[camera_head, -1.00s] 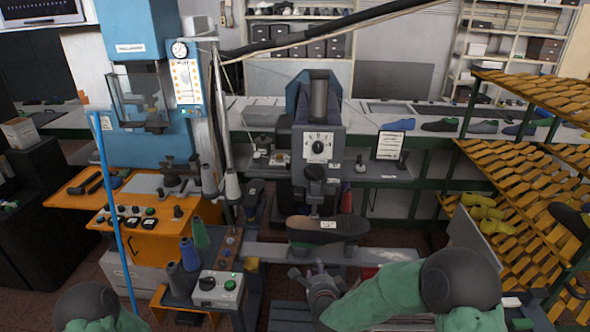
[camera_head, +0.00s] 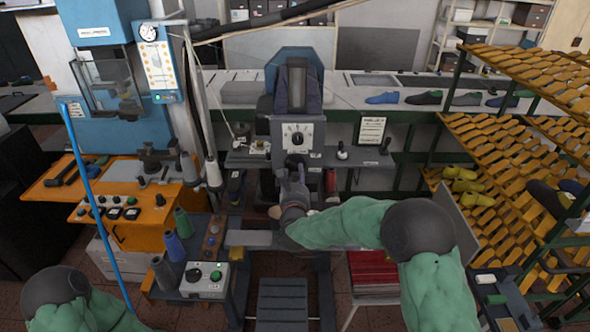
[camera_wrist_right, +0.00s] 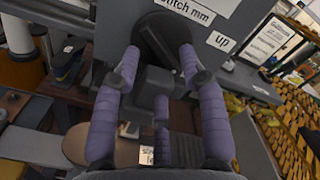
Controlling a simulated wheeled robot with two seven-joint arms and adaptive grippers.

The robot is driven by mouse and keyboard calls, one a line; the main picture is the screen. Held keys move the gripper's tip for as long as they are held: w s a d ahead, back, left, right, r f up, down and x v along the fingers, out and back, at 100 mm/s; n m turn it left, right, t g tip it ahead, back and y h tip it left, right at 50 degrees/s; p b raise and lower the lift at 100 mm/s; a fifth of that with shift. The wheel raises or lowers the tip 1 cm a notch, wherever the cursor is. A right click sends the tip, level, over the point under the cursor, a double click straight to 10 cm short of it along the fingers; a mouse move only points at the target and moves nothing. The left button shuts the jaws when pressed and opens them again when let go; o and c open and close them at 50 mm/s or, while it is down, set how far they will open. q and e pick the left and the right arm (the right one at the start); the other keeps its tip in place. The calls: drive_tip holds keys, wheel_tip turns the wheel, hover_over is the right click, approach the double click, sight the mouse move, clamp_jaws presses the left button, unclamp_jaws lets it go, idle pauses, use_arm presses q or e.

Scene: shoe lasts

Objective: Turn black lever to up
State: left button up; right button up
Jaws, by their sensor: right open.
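The dark machine (camera_head: 315,135) stands in the middle of the head view with a dial plate on its front. Below the dial my right gripper (camera_head: 291,172) is raised in front of the machine and hides most of the lever area. My left gripper is out of view.
An orange bench (camera_head: 120,205) with a blue machine stands at the left. A control box (camera_head: 204,280) with spools beside it is in front. Racks of yellow lasts (camera_head: 500,150) are at the right. A red stack (camera_head: 372,272) lies low right of the machine.

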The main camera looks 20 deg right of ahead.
sight(295, 166)
drive_tip(key=shift+x, duration=1.3)
clamp_jaws()
